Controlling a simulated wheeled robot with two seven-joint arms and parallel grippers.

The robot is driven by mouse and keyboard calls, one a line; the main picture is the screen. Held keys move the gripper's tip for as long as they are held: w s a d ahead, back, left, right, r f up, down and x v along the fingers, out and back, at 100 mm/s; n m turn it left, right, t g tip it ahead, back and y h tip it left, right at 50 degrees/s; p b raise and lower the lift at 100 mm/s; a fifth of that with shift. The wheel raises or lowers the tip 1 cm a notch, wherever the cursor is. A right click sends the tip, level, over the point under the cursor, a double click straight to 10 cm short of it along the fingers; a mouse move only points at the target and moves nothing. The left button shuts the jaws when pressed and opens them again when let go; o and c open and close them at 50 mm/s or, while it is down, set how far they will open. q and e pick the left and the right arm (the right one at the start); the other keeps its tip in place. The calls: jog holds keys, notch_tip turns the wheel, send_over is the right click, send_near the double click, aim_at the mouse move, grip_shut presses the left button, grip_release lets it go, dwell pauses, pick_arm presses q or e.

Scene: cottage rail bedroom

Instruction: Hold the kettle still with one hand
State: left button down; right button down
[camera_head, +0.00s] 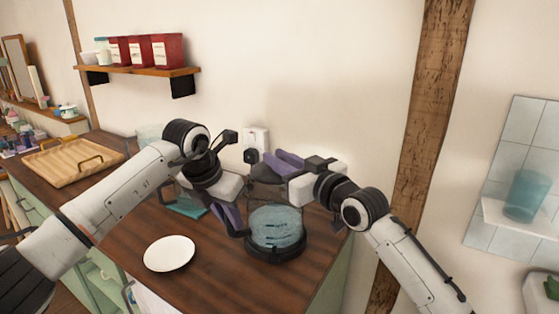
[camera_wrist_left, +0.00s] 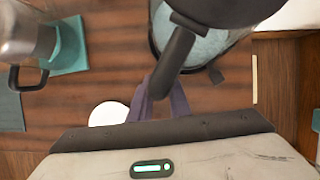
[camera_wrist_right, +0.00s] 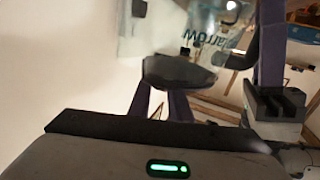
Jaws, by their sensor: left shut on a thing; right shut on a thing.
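The kettle (camera_head: 277,227) is a clear glass body with pale blue water. It stands upright on a black round base on the wooden counter. My left gripper (camera_head: 231,217) is shut on its dark handle at the kettle's left side. In the left wrist view the handle (camera_wrist_left: 176,62) runs down between the purple fingers (camera_wrist_left: 163,103). My right gripper (camera_head: 284,161) is above the kettle, its purple fingers closed at a dark round lid (camera_wrist_right: 180,71). I cannot tell whether the lid touches the kettle's rim.
A white plate (camera_head: 169,253) lies in front left of the kettle. A metal jug (camera_wrist_left: 22,38) stands near a teal mat (camera_wrist_left: 68,48). A wooden tray (camera_head: 72,162) is at the far left. A wall socket (camera_head: 256,139) is behind. The counter's right edge is close to the kettle.

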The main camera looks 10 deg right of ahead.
aim_at(267, 170)
jog(key=n, duration=0.1)
jog(key=r+n, duration=0.1)
jog(key=a+r+n, duration=0.1)
jog(key=shift+s, duration=0.25)
jog(key=n, duration=0.1)
jog(key=a+r+n, duration=0.1)
jog(key=n, duration=0.2)
jog(key=shift+s+a+r+h, duration=0.35)
jog(key=shift+a+h, duration=0.05)
jog(key=n, duration=0.1)
jog(key=a+n, duration=0.1)
jog(key=s+a+r+n, duration=0.1)
jog(key=shift+a+n+h, duration=0.2)
jog(key=shift+n+h, duration=0.2)
jog(key=shift+s+a+n+h, duration=0.35)
jog(key=shift+a+n, duration=0.5)
jog(key=shift+n, duration=0.35)
jog(key=c, duration=1.7)
grip_release()
jog(key=shift+o, duration=0.2)
jog(key=shift+s, duration=0.15)
jog(key=v, duration=1.1)
jog(key=shift+s+d+r, duration=0.2)
jog(key=shift+s+d, duration=0.1)
